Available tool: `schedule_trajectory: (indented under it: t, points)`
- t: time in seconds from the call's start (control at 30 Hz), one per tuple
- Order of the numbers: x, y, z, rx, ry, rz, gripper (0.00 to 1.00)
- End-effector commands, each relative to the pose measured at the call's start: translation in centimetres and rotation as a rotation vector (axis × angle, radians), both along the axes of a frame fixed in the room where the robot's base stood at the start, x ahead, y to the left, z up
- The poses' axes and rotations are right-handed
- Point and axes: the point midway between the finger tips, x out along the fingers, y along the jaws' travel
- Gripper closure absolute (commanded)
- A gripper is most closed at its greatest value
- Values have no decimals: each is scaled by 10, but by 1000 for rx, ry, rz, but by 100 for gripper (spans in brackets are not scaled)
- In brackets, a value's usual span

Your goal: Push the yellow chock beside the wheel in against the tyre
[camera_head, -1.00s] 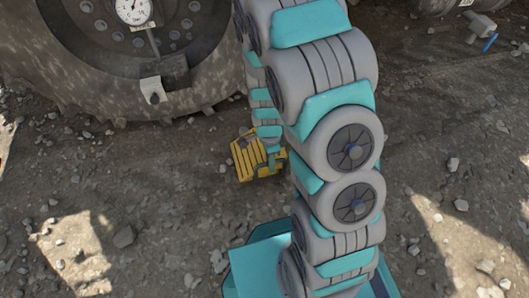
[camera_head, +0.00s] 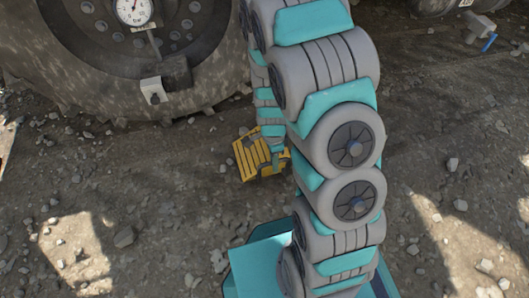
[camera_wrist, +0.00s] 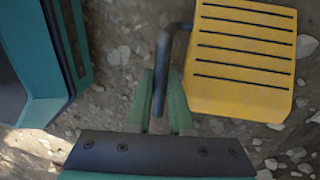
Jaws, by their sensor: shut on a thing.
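The yellow chock (camera_head: 246,158) sits on the dirt, to the lower right of the big wheel's tyre (camera_head: 215,84) in the head view. Bare ground shows between the chock and the tyre. In the wrist view the ribbed yellow top of the chock (camera_wrist: 240,60) fills the upper right, and a dark bent handle (camera_wrist: 161,65) sticks out from its left side. My gripper (camera_wrist: 160,100) is shut on this handle, with a green finger on each side of it. In the head view my gripper (camera_head: 276,160) is at the chock's right side, and my arm hides part of the ground behind.
A dial gauge (camera_head: 134,10) and a grey bracket (camera_head: 153,90) are on the wheel's face. Loose stones lie around, one (camera_head: 124,237) at the lower left. A grey fitting with a blue lever (camera_head: 489,43) is at the upper right.

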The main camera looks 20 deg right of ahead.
Motion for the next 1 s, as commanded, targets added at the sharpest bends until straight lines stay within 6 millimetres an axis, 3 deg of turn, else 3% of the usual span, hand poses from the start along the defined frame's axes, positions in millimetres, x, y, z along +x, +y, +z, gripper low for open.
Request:
schedule_trajectory:
  t: [1.0]
  points:
    - [103,0,1,-1,-5,1,100]
